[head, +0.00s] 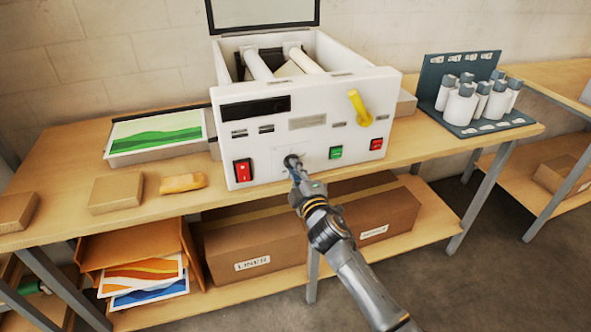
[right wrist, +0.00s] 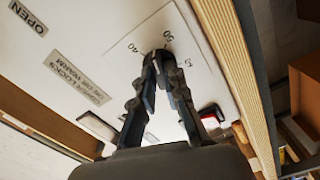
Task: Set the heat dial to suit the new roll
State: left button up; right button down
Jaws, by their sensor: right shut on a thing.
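The white roll laminator (head: 310,122) stands on the wooden bench with its lid up and pale rollers showing. The small dark heat dial (head: 290,160) sits low on its front panel. My right gripper (head: 294,166) reaches up to the dial from the front and is shut on it. In the right wrist view the fingertips of my right gripper (right wrist: 162,62) meet at the dial and mostly cover it. The printed scale (right wrist: 150,42) shows 40 and 50 beside the fingertips; the pointer cannot be made out. My left gripper is not in view.
A yellow lever (head: 359,108), a red switch (head: 242,171), a green button (head: 335,153) and a red button (head: 376,144) are on the same panel. A tray with a green print (head: 158,131) lies left; a rack of white bottles (head: 460,104) stands right.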

jog(key=shift+n+p, duration=0.4)
jog(key=shift+n, duration=3.3)
jog(key=c, duration=1.4)
grip_release()
jog(key=v, duration=1.2)
